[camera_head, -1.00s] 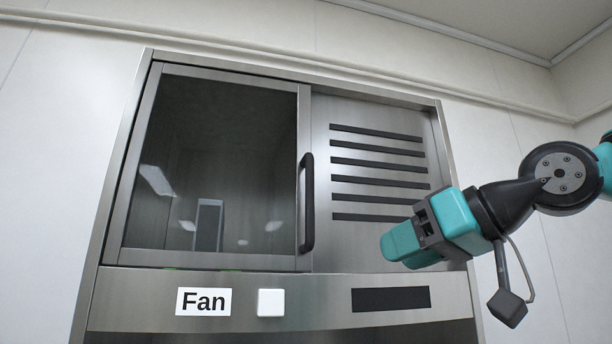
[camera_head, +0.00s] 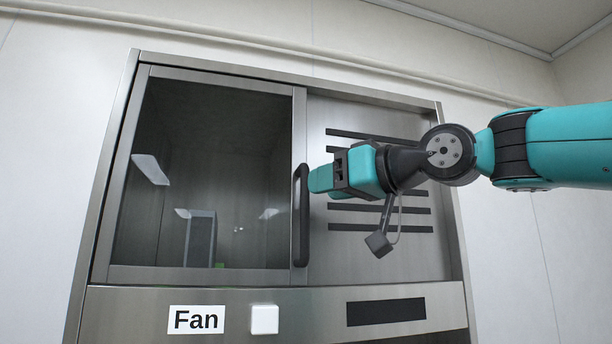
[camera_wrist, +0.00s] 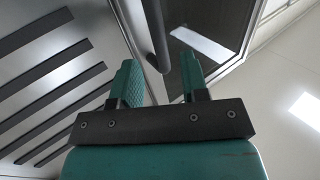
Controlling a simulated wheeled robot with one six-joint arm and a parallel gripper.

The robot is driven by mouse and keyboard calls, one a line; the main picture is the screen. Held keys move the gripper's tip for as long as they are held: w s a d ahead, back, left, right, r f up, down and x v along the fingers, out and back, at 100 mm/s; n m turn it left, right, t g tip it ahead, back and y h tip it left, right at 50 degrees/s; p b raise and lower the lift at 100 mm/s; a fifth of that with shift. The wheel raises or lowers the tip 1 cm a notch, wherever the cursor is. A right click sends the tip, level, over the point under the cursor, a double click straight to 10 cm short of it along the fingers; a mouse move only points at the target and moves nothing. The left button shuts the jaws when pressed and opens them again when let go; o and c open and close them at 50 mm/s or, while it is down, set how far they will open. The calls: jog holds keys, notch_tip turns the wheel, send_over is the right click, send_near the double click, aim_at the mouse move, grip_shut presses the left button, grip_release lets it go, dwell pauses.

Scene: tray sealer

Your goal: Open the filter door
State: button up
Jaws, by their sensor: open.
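The filter door (camera_head: 204,274) is a dark glass panel in a steel frame on the left of the cabinet front, and it looks closed. Its black vertical bar handle (camera_head: 301,216) stands on the door's right edge. My gripper (camera_head: 318,180) is at the right side of the handle in the head view, close to its upper half. In the wrist view my gripper (camera_wrist: 158,80) has its two teal fingers apart. The handle (camera_wrist: 157,38) shows in the gap between them, beyond the fingertips. I cannot tell whether the fingers touch it.
A slotted steel panel (camera_head: 384,265) lies right of the door, partly behind my arm. Below are a "Fan" label (camera_head: 196,320), a white square button (camera_head: 264,319) and a dark strip (camera_head: 386,311). A plain white wall (camera_head: 60,150) is left of the cabinet.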

jog(key=p+x, duration=0.2)
jog(key=x, duration=0.3)
jog(key=shift+w+a, duration=0.1)
grip_shut()
